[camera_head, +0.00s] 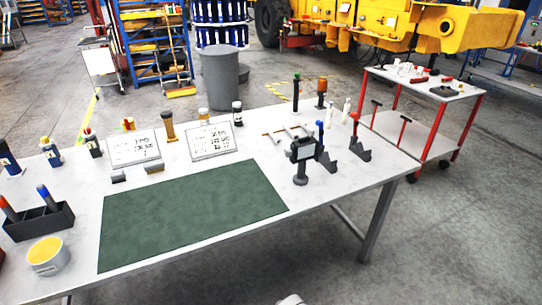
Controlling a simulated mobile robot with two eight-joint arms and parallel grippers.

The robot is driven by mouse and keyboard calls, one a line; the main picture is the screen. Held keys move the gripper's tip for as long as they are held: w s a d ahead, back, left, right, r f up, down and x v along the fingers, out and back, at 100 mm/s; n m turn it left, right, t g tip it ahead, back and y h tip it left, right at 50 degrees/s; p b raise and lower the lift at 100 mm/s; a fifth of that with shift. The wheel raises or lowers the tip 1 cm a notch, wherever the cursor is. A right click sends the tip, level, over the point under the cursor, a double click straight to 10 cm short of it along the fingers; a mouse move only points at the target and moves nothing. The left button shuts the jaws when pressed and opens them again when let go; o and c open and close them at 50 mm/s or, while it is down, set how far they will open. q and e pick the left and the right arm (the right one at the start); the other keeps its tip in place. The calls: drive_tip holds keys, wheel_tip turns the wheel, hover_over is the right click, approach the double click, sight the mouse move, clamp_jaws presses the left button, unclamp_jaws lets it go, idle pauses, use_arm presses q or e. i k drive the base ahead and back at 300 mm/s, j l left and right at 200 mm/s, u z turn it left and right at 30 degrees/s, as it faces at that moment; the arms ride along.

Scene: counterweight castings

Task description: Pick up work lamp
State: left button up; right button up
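The work lamp appears to be the black stand with a square head (302,152) and a round base, upright on the white table, right of the green mat (190,215). Dark angled holders (331,162) stand close to its right, and thin light rods (286,133) lie just behind it. Neither of my grippers can be made out. Only a small pale shape, which I cannot identify, shows at the bottom edge of the view.
Two white boards with writing (210,141) stand behind the mat, with bottles around them. A black bin of handled tools (38,222) and a yellow-topped tub (47,256) are at left. A red-legged cart (424,89) stands behind the table's right end. The mat is clear.

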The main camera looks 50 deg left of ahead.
sight(300, 178)
drive_tip(key=u, duration=1.55)
